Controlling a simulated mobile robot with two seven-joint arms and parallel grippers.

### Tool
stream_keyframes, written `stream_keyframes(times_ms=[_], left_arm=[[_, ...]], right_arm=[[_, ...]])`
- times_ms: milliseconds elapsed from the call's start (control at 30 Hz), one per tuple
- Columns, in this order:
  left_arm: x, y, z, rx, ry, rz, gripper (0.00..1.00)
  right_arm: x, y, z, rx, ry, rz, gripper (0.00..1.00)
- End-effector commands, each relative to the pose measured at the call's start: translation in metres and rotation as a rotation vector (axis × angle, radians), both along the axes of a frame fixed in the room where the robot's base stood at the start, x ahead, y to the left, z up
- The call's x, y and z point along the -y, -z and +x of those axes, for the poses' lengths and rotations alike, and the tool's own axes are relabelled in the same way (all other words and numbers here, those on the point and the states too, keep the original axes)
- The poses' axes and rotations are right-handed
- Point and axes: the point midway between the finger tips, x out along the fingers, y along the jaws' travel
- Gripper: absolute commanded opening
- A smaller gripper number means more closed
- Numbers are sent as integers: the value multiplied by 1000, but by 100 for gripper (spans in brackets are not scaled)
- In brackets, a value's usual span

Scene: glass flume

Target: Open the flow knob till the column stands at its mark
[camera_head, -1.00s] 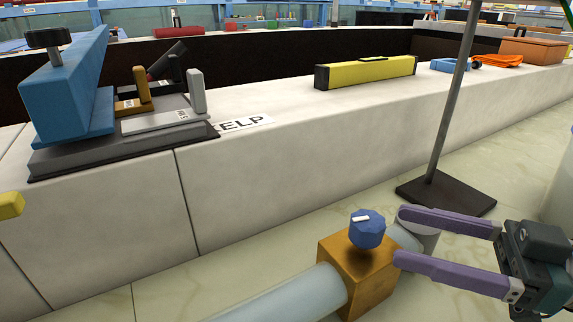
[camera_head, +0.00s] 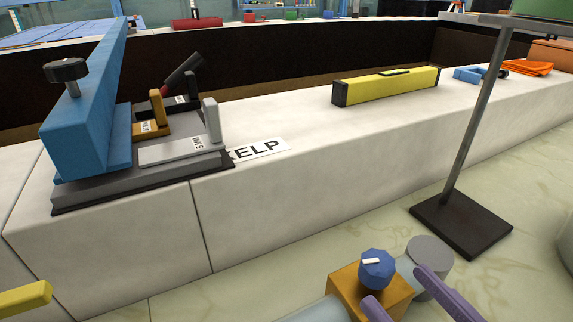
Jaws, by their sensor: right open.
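The blue faceted flow knob (camera_head: 376,269) sits on top of a brass-coloured valve block (camera_head: 350,288) at the bottom of the view. A white pointer mark shows on the knob's top. The block is on a pale pipe (camera_head: 318,313), with a grey round end (camera_head: 430,252) to its right. My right gripper (camera_head: 397,287) is open and empty. Its purple fingers come in from the bottom right, with tips near the knob and block; contact cannot be told. A yellow finger of my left gripper (camera_head: 25,298) shows at the lower left edge. I cannot make out a column mark.
A stand with a dark base (camera_head: 461,222) rises at the right.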

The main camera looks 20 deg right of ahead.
Motion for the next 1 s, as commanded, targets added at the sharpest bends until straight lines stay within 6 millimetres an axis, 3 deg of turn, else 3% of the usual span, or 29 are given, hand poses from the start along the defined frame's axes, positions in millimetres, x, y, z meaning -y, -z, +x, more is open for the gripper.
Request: stream_keyframes(times_ms=[133,267,700,1000], left_arm=[[-1,-1,0,-1,1,3,50],[-1,-2,0,-1,2,3,50],[-1,-1,0,-2,1,3,50],[0,1,0,-2,2,2,50]], right_arm=[[-5,8,-11,-52,128,-8,76],[-5,10,-11,-68,164,-18,76],[0,9,64,-64,162,-20,76],[1,11,85,-70,162,-19,76]])
